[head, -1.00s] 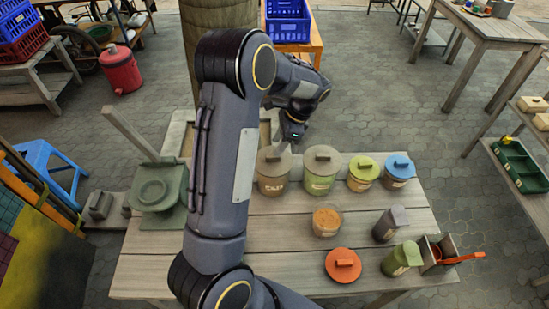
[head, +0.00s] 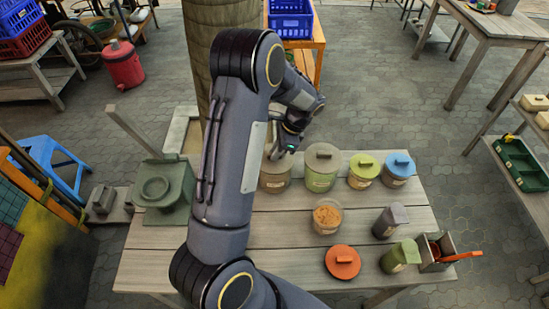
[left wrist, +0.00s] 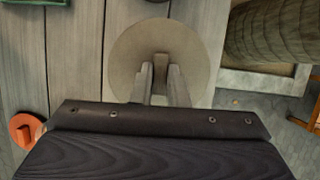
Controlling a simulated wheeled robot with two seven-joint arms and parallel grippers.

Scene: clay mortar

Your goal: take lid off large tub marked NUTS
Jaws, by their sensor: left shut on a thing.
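A large tub (head: 275,182) with a grey-brown lid stands at the back of the table, left in the row of tubs. My left gripper (head: 282,149) is over this tub and hides much of its lid. In the left wrist view its fingers (left wrist: 161,86) are shut on the raised handle of the round lid (left wrist: 130,50). The lid appears to rest on the tub. A second large tub (head: 321,172), greenish with a similar lid, stands just to the right. The tub labels are too small to read. My right gripper is out of view.
Tubs with a yellow-green lid (head: 363,171) and a blue lid (head: 398,169) stand further right. A green stove-like object (head: 163,187) is left. The table's right front holds small containers.

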